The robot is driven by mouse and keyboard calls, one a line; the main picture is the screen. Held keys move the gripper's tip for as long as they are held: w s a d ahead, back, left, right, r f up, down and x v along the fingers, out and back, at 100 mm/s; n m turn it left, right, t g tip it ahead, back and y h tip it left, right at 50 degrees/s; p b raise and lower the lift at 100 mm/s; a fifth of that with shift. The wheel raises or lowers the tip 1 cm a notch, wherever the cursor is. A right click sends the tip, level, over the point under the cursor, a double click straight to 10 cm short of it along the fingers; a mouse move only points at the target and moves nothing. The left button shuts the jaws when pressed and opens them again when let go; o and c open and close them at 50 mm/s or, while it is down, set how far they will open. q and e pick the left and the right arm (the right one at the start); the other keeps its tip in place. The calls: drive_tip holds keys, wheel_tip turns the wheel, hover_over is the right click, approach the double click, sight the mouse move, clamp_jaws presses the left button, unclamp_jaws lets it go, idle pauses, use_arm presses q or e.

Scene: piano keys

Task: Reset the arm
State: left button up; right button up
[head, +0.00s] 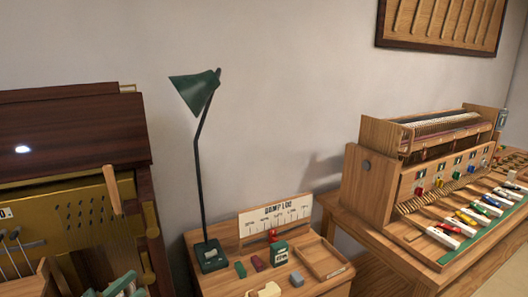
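I cannot clearly make out my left gripper in the head view. Several green and grey parts (122,285) are cut off by the bottom edge at the lower left, and I cannot tell what they belong to. No finger gap shows, and I see nothing held. My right gripper is not in view.
A dark wooden cabinet with a brass panel (85,222) stands at left. A small table (222,280) carries a green lamp (200,125), a "DAMP LOG" board (275,216) and small blocks. At right, a wooden key machine (380,190) has several coloured keys (465,217).

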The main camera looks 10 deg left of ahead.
use_arm(q)
drive_tip(key=d+f+n+g+y, duration=0.3)
drive_tip(key=d+f+y, duration=0.5)
drive_tip(key=f+y, duration=0.35)
drive_tip(key=s+a+f+g+y, duration=0.1)
drive_tip(key=s+f+g+y, duration=0.1)
drive_tip(key=s+g+y, duration=0.9)
drive_tip(key=s+d+f+h, duration=0.2)
drive_tip(key=s+f+h, duration=0.1)
drive_tip(key=f, duration=0.9)
drive_tip(key=s+d+f+h, duration=0.2)
drive_tip(key=s+f+h, duration=0.15)
drive_tip(key=f, duration=0.95)
drive_tip(key=s+f+n+g, duration=0.1)
drive_tip(key=s+f+g, duration=0.1)
drive_tip(key=s+f, duration=0.6)
drive_tip(key=s+f+n+g+h, duration=0.1)
drive_tip(key=s+f+n, duration=0.1)
drive_tip(key=s+f, duration=0.6)
drive_tip(key=s, duration=0.4)
drive_tip(key=shift+s+d+g, duration=0.15)
drive_tip(key=shift+s+g, duration=0.2)
drive_tip(key=shift+g, duration=0.05)
